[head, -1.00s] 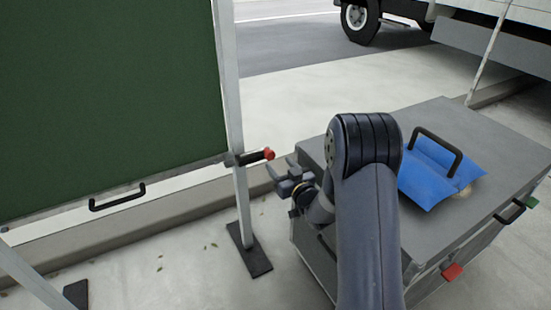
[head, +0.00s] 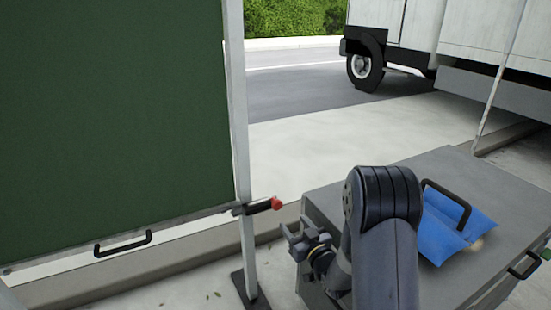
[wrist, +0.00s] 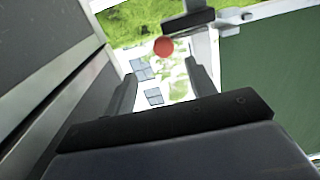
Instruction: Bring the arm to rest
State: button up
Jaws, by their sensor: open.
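My gripper (head: 291,228) is open and empty at the left side of the grey case, just right of the stand's post in the head view. In the wrist view my gripper (wrist: 160,82) shows its two fingers apart, with nothing between them but background. The red-tipped clamp lever (head: 262,205) on the post is close to the fingertips. Its red knob also shows in the wrist view (wrist: 163,46), beyond the fingers. I see no contact between the fingers and the lever. My arm is bent in front of the case.
The green panel (head: 110,120) with a black handle (head: 123,243) hangs on a pale post (head: 239,130) at left. The grey case (head: 400,172) carries a blue sandbag (head: 455,235) with a black handle. A white truck (head: 440,40) stands behind on the road.

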aim_at(275, 208)
jog(key=b+x, duration=0.2)
jog(key=x, duration=0.7)
jog(key=shift+w+a, duration=0.15)
jog(key=shift+w, duration=0.05)
jog(key=shift+s+a+p, duration=0.35)
jog(key=shift+a, duration=0.3)
